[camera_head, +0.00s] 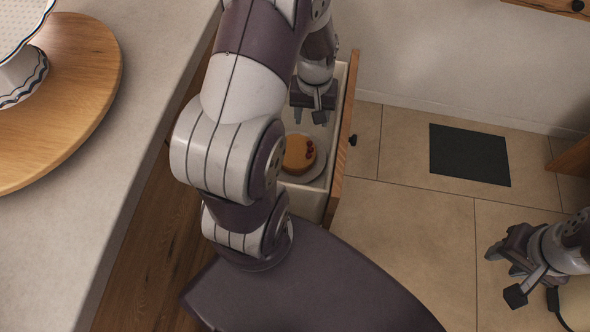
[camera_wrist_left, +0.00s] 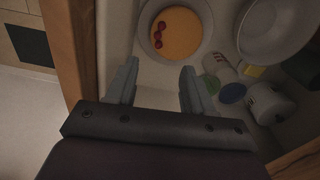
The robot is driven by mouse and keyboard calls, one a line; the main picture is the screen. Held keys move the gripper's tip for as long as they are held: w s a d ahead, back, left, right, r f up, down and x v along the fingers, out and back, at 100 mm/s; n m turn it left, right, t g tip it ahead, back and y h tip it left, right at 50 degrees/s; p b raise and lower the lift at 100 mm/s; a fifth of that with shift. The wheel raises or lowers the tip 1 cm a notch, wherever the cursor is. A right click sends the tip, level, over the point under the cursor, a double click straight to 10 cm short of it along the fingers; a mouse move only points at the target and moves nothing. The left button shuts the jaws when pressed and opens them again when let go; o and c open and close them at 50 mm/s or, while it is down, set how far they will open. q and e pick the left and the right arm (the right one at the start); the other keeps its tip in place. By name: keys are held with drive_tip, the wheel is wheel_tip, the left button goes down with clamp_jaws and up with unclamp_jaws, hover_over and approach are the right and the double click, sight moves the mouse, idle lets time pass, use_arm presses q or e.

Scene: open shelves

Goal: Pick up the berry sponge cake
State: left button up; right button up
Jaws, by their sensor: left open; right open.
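The berry sponge cake (camera_head: 299,153) is a round golden cake with red berries, on a white plate (camera_head: 318,167) inside an open drawer (camera_head: 343,130). In the left wrist view the cake (camera_wrist_left: 178,32) shows at the top, with its berries at its left side. My left gripper (camera_head: 312,117) is open and empty over the drawer, at the far side of the cake in the head view. In the left wrist view its two fingers (camera_wrist_left: 158,90) are apart and short of the cake. My right gripper (camera_head: 508,270) is open and empty over the floor at lower right.
The drawer's wooden front (camera_wrist_left: 70,45) rises close by. A counter (camera_head: 150,75) with a wooden board (camera_head: 75,85) lies at left.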

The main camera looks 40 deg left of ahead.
use_arm(q)
drive_tip(key=b, duration=0.2)
hover_over(311, 149)
drive_tip(key=f, duration=0.7)
drive_tip(key=shift+a+f, duration=0.25)
drive_tip(key=shift+f, duration=0.4)
drive_tip(key=f+b, duration=0.2)
drive_tip(key=f, duration=0.3)
drive_tip(key=shift+d+f, duration=0.1)
drive_tip(key=shift+d, duration=0.1)
drive_tip(key=shift+f, duration=0.1)
drive_tip(key=shift+c, duration=1)
clamp_jaws()
use_arm(e)
drive_tip(key=f, duration=0.5)
drive_tip(key=shift+w+d+f, duration=0.1)
drive_tip(key=shift+w+f, duration=0.15)
drive_tip(key=shift+w, duration=0.1)
